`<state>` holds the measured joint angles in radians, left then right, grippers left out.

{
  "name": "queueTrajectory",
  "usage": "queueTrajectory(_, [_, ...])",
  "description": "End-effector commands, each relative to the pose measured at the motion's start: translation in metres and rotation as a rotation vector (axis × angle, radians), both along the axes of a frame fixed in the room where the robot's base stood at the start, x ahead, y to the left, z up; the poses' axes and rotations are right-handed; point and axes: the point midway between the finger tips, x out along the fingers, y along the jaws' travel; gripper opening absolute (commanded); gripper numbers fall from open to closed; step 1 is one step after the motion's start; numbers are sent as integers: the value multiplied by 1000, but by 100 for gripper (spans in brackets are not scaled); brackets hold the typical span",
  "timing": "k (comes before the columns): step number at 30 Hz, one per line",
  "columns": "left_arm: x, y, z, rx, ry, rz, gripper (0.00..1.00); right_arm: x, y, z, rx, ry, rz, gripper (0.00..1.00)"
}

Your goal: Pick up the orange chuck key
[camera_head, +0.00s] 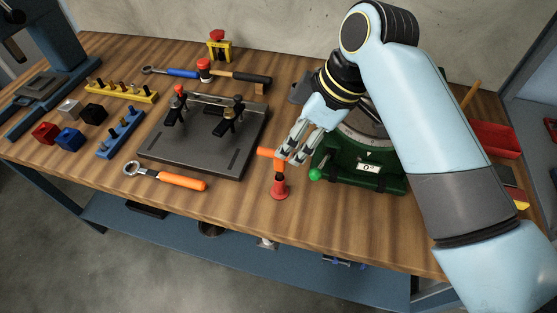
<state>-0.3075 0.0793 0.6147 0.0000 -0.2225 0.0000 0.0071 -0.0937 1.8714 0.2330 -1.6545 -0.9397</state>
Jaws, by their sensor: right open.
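The orange chuck key (268,153) shows an orange crossbar at the top. It stands upright over a red base (279,191) near the front of the wooden bench, right of the dark fixture plate. My right gripper (291,157) is open, its fingers pointing down at the right end of the crossbar. The fingers hide part of that end, and I cannot tell whether they touch it. My left gripper is not in view.
A green device with a dial (385,178) stands close on the right, its green ball knob (315,174) near the key. The dark fixture plate (190,153) with clamps lies left. An orange-handled ring wrench (182,181) lies in front of it. Bare wood (235,205) is free front-left of the key.

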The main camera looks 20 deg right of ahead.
Motion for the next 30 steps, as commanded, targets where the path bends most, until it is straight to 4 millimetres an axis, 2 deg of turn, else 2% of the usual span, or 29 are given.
queueTrajectory(3, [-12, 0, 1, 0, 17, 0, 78, 2, 3, -8, -1, 0, 1, 43])
queueTrajectory(5, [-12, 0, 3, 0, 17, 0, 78, 2, 6, -13, 0, 2, 1, 43])
queueTrajectory(8, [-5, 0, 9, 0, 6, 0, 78, 3, 14, -24, 1, 4, 1, 43])
queueTrajectory(14, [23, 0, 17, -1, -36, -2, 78, 9, 25, -50, 0, 1, 0, 43])
queueTrajectory(22, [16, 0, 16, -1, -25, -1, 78, 10, 26, -56, -1, -1, 1, 43])
queueTrajectory(23, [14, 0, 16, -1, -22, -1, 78, 10, 26, -56, -1, -1, 1, 42])
queueTrajectory(30, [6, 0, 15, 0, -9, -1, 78, 10, 26, -56, -2, -1, 1, 11])
